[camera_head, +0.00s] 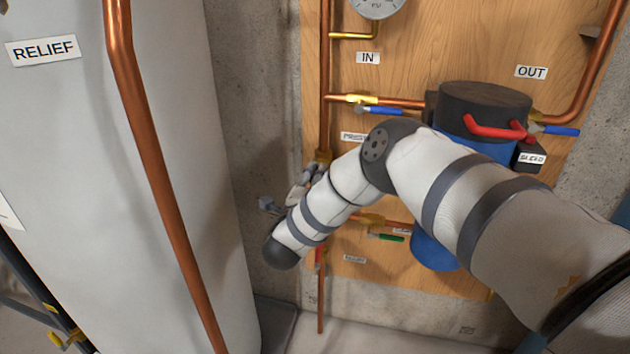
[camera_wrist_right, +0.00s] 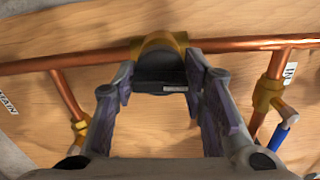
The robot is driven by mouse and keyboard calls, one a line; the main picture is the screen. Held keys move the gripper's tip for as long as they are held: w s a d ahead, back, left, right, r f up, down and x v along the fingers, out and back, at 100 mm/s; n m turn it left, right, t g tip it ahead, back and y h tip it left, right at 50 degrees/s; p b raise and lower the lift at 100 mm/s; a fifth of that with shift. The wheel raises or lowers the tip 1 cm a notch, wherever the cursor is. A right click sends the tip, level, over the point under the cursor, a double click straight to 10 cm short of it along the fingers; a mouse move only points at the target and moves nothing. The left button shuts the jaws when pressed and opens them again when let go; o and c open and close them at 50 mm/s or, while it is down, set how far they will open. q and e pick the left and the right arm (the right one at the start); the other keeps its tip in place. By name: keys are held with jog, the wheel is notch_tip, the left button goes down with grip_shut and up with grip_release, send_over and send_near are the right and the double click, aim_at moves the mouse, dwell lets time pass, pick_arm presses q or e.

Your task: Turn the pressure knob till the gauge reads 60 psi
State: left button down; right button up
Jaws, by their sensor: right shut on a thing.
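The pressure gauge (camera_head: 376,4) is at the top of the head view, cut off by the frame edge. Part of its white face and the letters PSI show, but I cannot read its needle. The dark pressure knob (camera_wrist_right: 160,76) sits under a brass regulator body (camera_wrist_right: 158,43) on the copper pipe in the right wrist view. My right gripper (camera_wrist_right: 161,86) has a finger on each side of the knob and is shut on it. In the head view my right gripper (camera_head: 304,184) is by the vertical pipe, partly hidden by my forearm. My left gripper is not in view.
A wooden panel (camera_head: 430,55) carries copper pipes, blue-handled valves and a blue filter housing (camera_head: 432,252) with a black cap and red handle. A large pale tank (camera_head: 180,150) with a copper pipe in front stands left of my right arm.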

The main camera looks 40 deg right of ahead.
jog(key=n, duration=0.3)
jog(key=shift+r+n+p, duration=0.15)
jog(key=shift+n+p, duration=0.15)
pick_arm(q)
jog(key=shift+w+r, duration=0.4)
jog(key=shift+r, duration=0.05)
pick_arm(e)
jog(key=shift+n, duration=1.9)
jog(key=o, duration=1.1)
jog(key=shift+o, duration=0.2)
jog(key=v, duration=1.2)
